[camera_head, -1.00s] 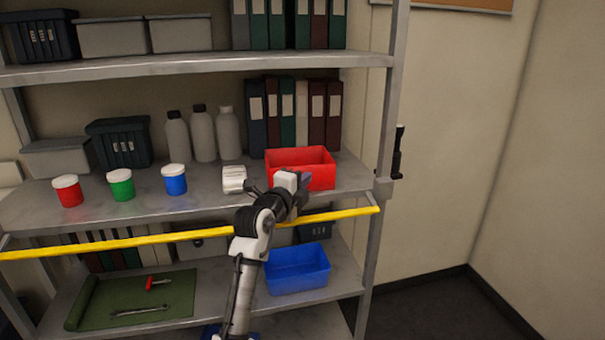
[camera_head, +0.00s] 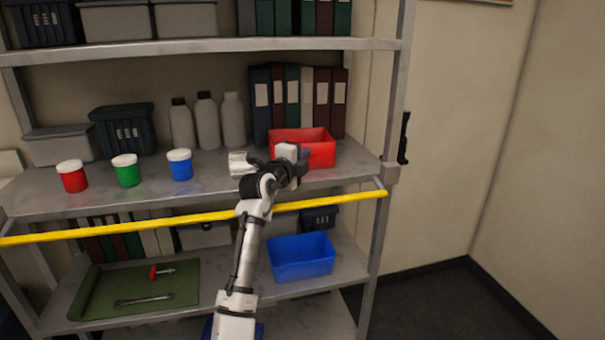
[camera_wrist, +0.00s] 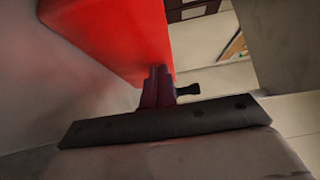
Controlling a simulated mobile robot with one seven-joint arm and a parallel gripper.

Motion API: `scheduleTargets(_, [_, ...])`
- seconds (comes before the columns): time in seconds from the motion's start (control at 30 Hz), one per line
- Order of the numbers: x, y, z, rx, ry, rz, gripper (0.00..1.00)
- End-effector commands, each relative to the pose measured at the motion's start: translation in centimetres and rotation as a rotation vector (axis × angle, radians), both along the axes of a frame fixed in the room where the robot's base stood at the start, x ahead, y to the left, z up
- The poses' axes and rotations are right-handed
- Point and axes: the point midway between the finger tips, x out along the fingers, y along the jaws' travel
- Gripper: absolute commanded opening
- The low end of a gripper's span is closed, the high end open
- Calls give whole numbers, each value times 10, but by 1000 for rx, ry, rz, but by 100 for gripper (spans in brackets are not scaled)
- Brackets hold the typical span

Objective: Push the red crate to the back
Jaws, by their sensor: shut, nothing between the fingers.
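The red crate (camera_head: 322,155) stands upright on the right part of the middle shelf, in front of a row of binders. The exact contact is hard to tell. The gap between the crate's back and the binders is hidden.
Binders (camera_head: 300,100) stand behind the crate. A small white object (camera_head: 241,163) lies left of my gripper. A yellow bar (camera_head: 150,228) crosses below the shelf's front edge. A grey shelf post (camera_head: 391,140) stands to the right. The upper shelf (camera_head: 200,52) is overhead.

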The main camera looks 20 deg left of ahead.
Motion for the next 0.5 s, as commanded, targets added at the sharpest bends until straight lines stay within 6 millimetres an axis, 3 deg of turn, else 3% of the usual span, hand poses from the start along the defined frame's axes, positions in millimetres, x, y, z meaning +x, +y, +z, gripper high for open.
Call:
scheduleTargets(0.23, [32, 23, -3, -1, 0, 0, 0])
scheduleTargets(0.5, [47, 35, 0, -1, -2, 0, 0])
